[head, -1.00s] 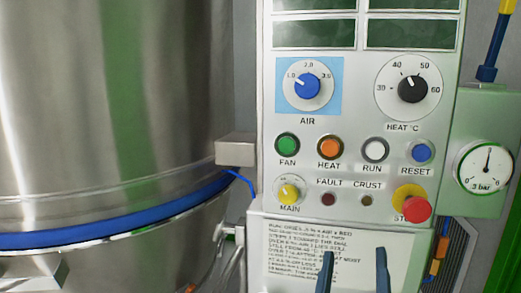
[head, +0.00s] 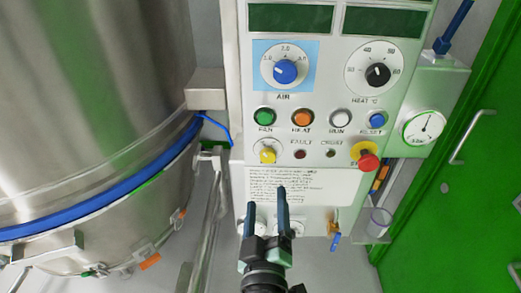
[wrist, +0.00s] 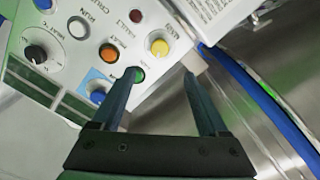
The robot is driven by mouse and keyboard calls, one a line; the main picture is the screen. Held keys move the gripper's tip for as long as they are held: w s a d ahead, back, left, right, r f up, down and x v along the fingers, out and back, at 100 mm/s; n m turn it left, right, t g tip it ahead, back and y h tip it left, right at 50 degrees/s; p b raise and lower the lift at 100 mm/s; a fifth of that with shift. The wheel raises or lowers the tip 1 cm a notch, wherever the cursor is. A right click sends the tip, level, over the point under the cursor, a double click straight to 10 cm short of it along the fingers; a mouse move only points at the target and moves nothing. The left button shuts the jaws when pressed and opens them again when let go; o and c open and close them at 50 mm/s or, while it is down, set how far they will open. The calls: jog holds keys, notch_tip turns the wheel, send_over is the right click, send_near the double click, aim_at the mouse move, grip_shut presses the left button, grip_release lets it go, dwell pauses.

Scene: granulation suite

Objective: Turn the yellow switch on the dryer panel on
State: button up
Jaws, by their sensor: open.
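The dryer panel (head: 318,118) is a pale upright panel in the middle of the head view. The yellow switch (head: 267,155) is a round knob at its lower left, under the green FAN button. Which way the knob points is too small to tell. It also shows in the wrist view (wrist: 159,47), just past the fingertips and between their lines. My gripper (head: 267,190) is open and empty, its two dark blue fingers pointing up below the switch in the head view. It also shows in the wrist view (wrist: 160,74), with a gap between fingertips and knob.
Close to the switch are the green button (head: 265,117), orange button (head: 302,118) and fault lamp (head: 300,154). A red stop button (head: 368,161) sits to the right. A steel vessel (head: 85,90) with a blue band (head: 110,185) stands left. A green door (head: 440,200) is right.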

aim_at(267, 158)
jog(key=w+p, duration=0.1)
jog(key=w, duration=1.1)
jog(key=shift+w+p, duration=0.25)
jog(key=shift+p, duration=0.1)
grip_shut()
